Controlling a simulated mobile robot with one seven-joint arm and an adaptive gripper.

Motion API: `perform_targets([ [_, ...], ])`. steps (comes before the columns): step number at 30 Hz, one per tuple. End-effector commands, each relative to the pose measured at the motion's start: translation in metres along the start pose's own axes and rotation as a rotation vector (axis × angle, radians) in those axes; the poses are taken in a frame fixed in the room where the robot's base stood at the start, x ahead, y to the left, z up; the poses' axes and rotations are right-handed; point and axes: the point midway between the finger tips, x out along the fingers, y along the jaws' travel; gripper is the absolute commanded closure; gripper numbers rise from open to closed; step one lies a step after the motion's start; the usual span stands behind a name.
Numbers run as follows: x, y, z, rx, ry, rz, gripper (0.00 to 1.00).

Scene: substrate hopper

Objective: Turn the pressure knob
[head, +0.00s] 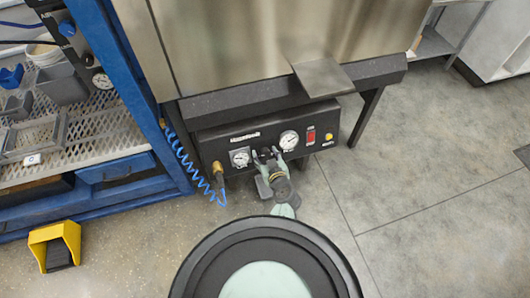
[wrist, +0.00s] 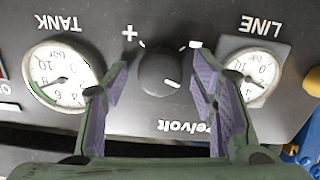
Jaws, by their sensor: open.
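The pressure knob (wrist: 160,72) is a black round knob with a white mark on a dark control panel (head: 230,139). In the wrist view it sits between the TANK gauge (wrist: 60,76) and the LINE gauge (wrist: 252,72), with a plus sign beside it. My gripper (wrist: 160,88) is open, its purple-padded fingers on either side of the knob; whether they touch it I cannot tell. In the head view my gripper (head: 266,155) is at the panel between the two gauges, and it hides the knob.
A red switch (head: 311,135) and a yellow button (head: 328,137) are on the panel's right. A blue coiled hose (head: 190,165) hangs at its left. A steel hopper with a ledge (head: 322,77) overhangs the panel. A yellow pedal (head: 55,242) stands on the floor.

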Motion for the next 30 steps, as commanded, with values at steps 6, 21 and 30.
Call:
perform_targets([
  [6,0.0,-0.0001,0.0,0.0,0.0,0.0,0.53],
  [21,0.0001,-0.0001,-0.0003,0.0,0.0,0.0,0.86],
  [30,0.0002,0.0,-0.0003,0.005,0.0,0.0,0.96],
])
